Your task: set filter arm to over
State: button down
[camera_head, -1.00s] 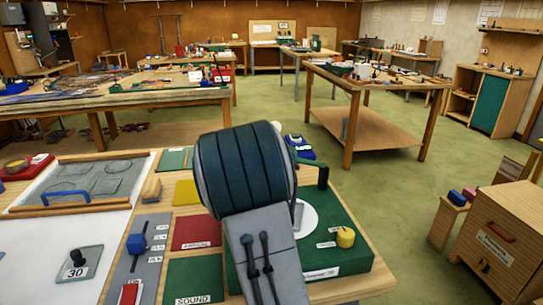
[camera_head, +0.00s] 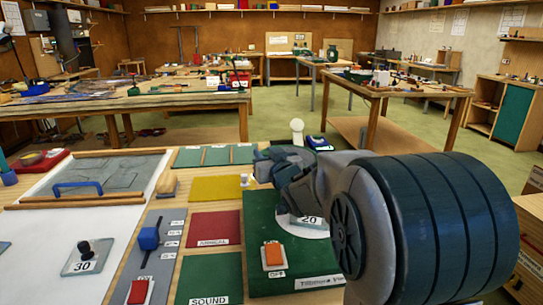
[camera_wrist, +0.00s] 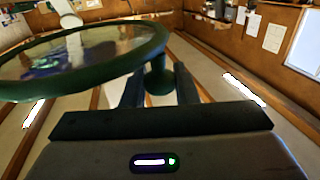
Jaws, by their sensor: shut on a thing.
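The filter arm shows in the wrist view as a dark green ring (camera_wrist: 90,70) around a clear pane, with a short green post (camera_wrist: 158,78) beside it. My gripper (camera_wrist: 157,88) is shut on that post, one finger on each side. In the head view my gripper (camera_head: 268,165) reaches left over the far edge of the green base (camera_head: 258,225), and my wrist and forearm cover the filter arm there. A white disc (camera_head: 318,232) with a plate marked 20 shows partly under my arm.
An orange switch (camera_head: 273,255) stands on the base near its front. Left of it are red, yellow and green labelled panels, a blue slider knob (camera_head: 149,238) and a weight marked 30 (camera_head: 85,255). A white knob (camera_head: 297,131) stands behind my gripper.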

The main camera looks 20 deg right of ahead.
dwell(0.3)
jog(key=c, duration=1.2)
grip_release()
jog(key=shift+a, duration=0.1)
jog(key=shift+s, duration=0.15)
jog(key=shift+s, duration=0.25)
jog(key=s, duration=0.4)
jog(key=s+d, duration=0.1)
jog(key=s, duration=0.8)
jog(key=shift+d, duration=0.2)
